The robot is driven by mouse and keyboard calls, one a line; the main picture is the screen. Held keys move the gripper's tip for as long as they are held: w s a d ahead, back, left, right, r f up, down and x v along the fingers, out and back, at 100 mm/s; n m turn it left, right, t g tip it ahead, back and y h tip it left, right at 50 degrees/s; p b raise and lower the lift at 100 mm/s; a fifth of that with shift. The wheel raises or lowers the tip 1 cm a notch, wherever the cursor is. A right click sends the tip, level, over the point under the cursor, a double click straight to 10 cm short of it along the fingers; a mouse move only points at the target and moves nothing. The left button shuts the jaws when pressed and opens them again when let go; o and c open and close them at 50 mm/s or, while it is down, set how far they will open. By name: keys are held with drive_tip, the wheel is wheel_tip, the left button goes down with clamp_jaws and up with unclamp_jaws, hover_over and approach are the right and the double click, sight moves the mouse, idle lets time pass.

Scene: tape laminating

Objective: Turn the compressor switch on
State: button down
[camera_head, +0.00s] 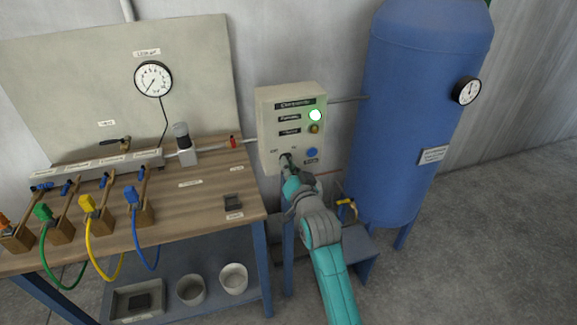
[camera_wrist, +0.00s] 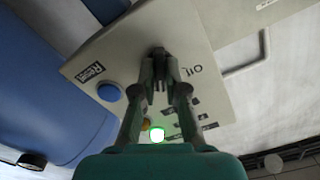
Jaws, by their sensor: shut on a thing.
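The compressor control box (camera_head: 268,117) is a cream panel on the wall between the bench and the blue tank. It carries a lit green lamp (camera_head: 316,115), a dimmer yellowish lamp (camera_head: 314,128) and a blue button (camera_head: 311,152). The dark switch (camera_wrist: 159,54) is at the panel's lower left in the head view, mostly hidden by my gripper (camera_head: 287,162). In the wrist view, my gripper (camera_wrist: 160,82) has its fingers closed around the switch. The blue button (camera_wrist: 110,92) and lit green lamp (camera_wrist: 157,134) also show there. The switch's exact angle is hard to tell.
The blue tank (camera_head: 415,120) with a gauge (camera_head: 467,91) stands right. A yellow-handled valve (camera_head: 346,206) sits below the box. Floor at right is clear.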

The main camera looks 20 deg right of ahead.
drive_tip(key=shift+m, duration=1.5)
drive_tip(key=c, duration=1.2)
unclamp_jaws()
drive_tip(key=s, duration=1.2)
